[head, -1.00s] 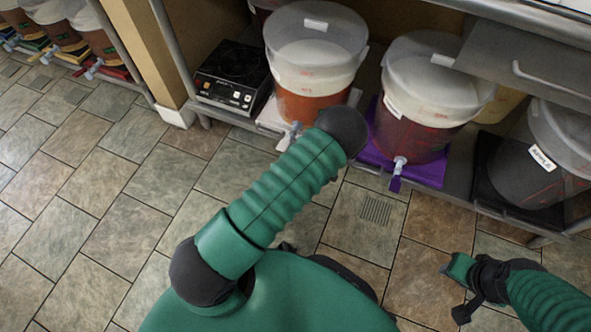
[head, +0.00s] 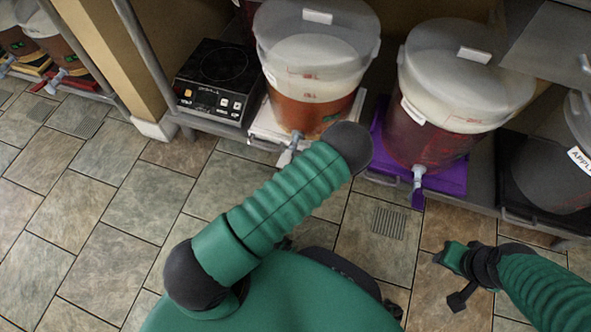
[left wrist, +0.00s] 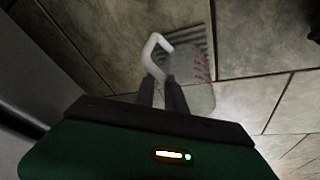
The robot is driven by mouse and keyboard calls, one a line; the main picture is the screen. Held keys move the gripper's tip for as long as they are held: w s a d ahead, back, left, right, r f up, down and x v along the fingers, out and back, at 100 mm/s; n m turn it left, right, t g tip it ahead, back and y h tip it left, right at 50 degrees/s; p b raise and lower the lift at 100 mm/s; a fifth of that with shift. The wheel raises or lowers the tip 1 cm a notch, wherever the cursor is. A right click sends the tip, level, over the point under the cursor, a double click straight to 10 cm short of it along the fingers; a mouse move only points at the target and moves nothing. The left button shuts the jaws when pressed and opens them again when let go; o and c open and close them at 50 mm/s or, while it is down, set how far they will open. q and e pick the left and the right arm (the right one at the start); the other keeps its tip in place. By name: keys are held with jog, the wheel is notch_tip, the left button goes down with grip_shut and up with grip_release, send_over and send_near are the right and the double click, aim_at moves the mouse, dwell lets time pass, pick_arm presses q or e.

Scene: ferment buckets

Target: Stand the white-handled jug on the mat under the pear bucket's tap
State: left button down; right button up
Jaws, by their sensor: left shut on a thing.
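A clear jug with a white handle (left wrist: 152,52) and red measure marks (left wrist: 201,68) shows in the left wrist view. My left gripper (left wrist: 162,92) is shut on its handle, with the jug above the tiled floor. In the head view the jug and left gripper are hidden behind my arm. My right gripper (head: 453,262) hangs low at the right; its fingers are unclear. Three buckets stand on the shelf: amber (head: 315,105) on a white mat (head: 268,128), dark red (head: 435,140) on a purple mat (head: 376,160), and one labelled APPLE (head: 560,172). No pear label is readable.
The amber bucket's tap (head: 289,150) and the red bucket's tap (head: 417,185) stick out over the shelf front. A black hot plate (head: 215,85) sits left of them. A floor drain (head: 388,222) lies before the shelf. The tiled floor at left is clear.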

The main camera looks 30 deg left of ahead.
pick_arm(q)
jog(key=shift+a+f, duration=0.1)
jog(key=shift+a, duration=0.05)
jog(key=shift+s, duration=0.1)
jog(key=shift+d, duration=0.35)
jog(key=c, duration=1.6)
grip_release()
jog(key=shift+a, duration=0.15)
jog(key=shift+o, duration=1.1)
jog(key=shift+a+f, duration=0.1)
pick_arm(e)
jog(key=shift+s+f, duration=0.15)
jog(key=shift+f, duration=0.1)
jog(key=shift+d, duration=0.1)
